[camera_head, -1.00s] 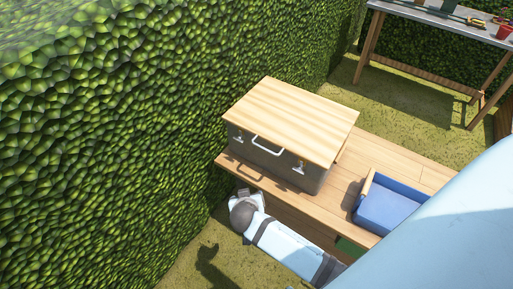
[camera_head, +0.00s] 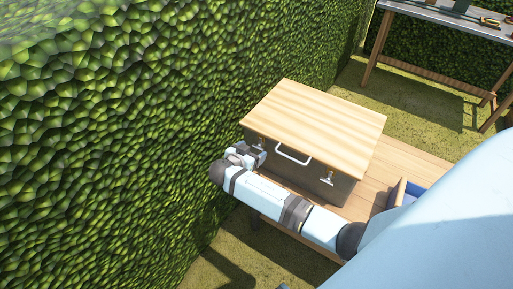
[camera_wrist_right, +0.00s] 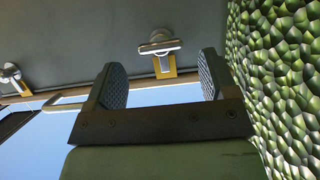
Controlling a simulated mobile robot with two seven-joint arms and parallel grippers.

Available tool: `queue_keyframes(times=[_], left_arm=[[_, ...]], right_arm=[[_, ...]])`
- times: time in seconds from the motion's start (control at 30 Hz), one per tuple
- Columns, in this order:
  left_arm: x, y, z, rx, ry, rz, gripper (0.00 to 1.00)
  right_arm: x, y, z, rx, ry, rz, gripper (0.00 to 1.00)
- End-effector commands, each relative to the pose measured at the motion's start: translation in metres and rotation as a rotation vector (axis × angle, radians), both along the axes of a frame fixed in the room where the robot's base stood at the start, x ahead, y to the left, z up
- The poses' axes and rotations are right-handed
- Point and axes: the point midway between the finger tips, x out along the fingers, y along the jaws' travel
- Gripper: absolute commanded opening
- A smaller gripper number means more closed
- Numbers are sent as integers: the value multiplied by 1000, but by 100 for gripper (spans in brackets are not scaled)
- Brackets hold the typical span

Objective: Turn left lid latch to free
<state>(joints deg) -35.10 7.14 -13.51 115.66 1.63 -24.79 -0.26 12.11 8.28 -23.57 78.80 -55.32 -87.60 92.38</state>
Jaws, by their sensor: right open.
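The grey box (camera_head: 312,165) with a pale wooden lid (camera_head: 315,118) sits on a wooden table. A white handle (camera_head: 293,153) and two metal latches are on its front. The left latch is largely hidden behind my right gripper (camera_head: 254,153) in the head view. In the right wrist view the left latch (camera_wrist_right: 160,45) shows as a metal bar crosswise over a yellowish plate. My right gripper (camera_wrist_right: 160,75) is open, its two fingers on either side of the line to this latch, with nothing between them. I cannot tell whether they touch it. My left gripper is not in view.
The right latch (camera_head: 327,179) is on the same front face. A tall hedge (camera_head: 110,130) stands close on the left. A blue container (camera_head: 404,194) is on the table (camera_head: 385,163) to the right. A workbench (camera_head: 455,18) stands at the back right.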

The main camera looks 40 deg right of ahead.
Motion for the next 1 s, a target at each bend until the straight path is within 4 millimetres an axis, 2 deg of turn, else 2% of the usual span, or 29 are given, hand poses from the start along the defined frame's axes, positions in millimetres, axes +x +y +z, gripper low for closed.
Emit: queue_keyframes(times=[0.1,0.23,0.6,0.8,0.83,1.0], left_arm=[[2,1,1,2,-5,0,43],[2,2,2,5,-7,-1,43],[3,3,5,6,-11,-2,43],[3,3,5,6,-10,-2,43],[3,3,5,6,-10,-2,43],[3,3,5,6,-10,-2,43]], right_arm=[[7,-16,-6,-2,0,-1,79],[11,-26,-12,0,1,0,79],[12,-30,-14,1,1,1,79],[12,-30,-14,1,1,1,33],[12,-30,-14,1,1,1,29],[12,-30,-14,0,5,1,29]])
